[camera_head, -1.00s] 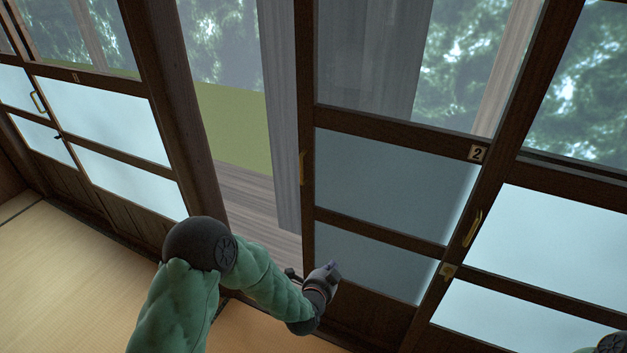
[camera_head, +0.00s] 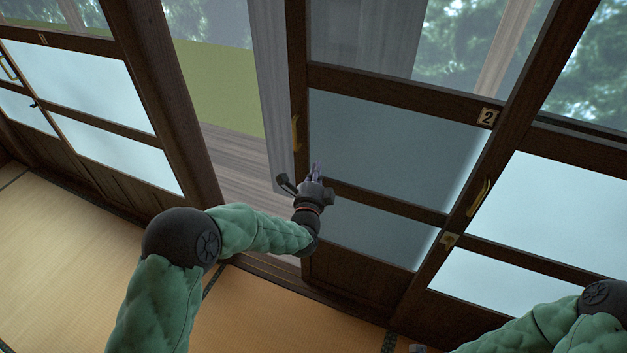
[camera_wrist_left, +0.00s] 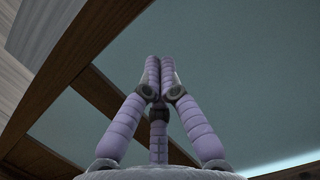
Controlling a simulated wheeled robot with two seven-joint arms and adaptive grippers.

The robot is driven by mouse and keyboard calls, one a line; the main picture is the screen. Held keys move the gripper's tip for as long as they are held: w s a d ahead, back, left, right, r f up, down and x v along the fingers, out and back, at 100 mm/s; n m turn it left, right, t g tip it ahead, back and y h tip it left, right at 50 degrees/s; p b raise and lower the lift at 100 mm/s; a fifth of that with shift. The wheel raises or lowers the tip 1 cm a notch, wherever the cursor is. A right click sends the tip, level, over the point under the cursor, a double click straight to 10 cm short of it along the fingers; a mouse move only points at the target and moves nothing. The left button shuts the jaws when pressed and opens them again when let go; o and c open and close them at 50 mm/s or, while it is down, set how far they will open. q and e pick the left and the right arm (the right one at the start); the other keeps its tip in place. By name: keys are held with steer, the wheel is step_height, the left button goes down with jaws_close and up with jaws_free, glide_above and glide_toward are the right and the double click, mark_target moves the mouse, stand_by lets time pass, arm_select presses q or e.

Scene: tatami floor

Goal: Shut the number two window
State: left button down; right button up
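The number two window is a dark wooden sliding panel (camera_head: 385,143) with frosted lower panes, and its "2" label (camera_head: 487,117) is at the right. An open gap shows left of its left stile, up to a thick post (camera_head: 170,110). A brass pull (camera_head: 296,133) sits on that stile. My left gripper (camera_head: 316,170) is in front of the panel's lower left part, just below and right of the pull. Its lilac fingers meet at the tips in the left wrist view (camera_wrist_left: 152,62), with nothing seen between them. Contact with the panel cannot be told. Only a sliver of what may be my right gripper (camera_head: 418,348) shows.
Another brass pull (camera_head: 479,197) and a small brass plate (camera_head: 449,240) sit on the stile to the right. More frosted panels (camera_head: 545,195) stand right and left. A grey curtain-like strip (camera_head: 268,90) hangs behind the gap. The tatami floor (camera_head: 60,260) is clear at left.

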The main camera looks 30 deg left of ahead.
mark_target(308, 147)
arm_select(q)
steer(key=b+x, duration=0.1)
steer(key=x, duration=0.3)
steer(key=shift+w+f, duration=0.15)
steer(key=shift+w, duration=0.1)
steer(key=shift+s+a+r+b, duration=0.15)
steer(key=shift+a+b, duration=0.1)
steer(key=shift+a, duration=0.4)
steer(key=shift+a+r+b, duration=0.2)
steer(key=shift+a+b, duration=0.05)
steer(key=shift+a, duration=0.4)
steer(key=shift+s+a+r+b, duration=0.15)
steer(key=shift+a+b, duration=0.1)
steer(key=shift+a, duration=0.4)
steer(key=shift+w, duration=0.1)
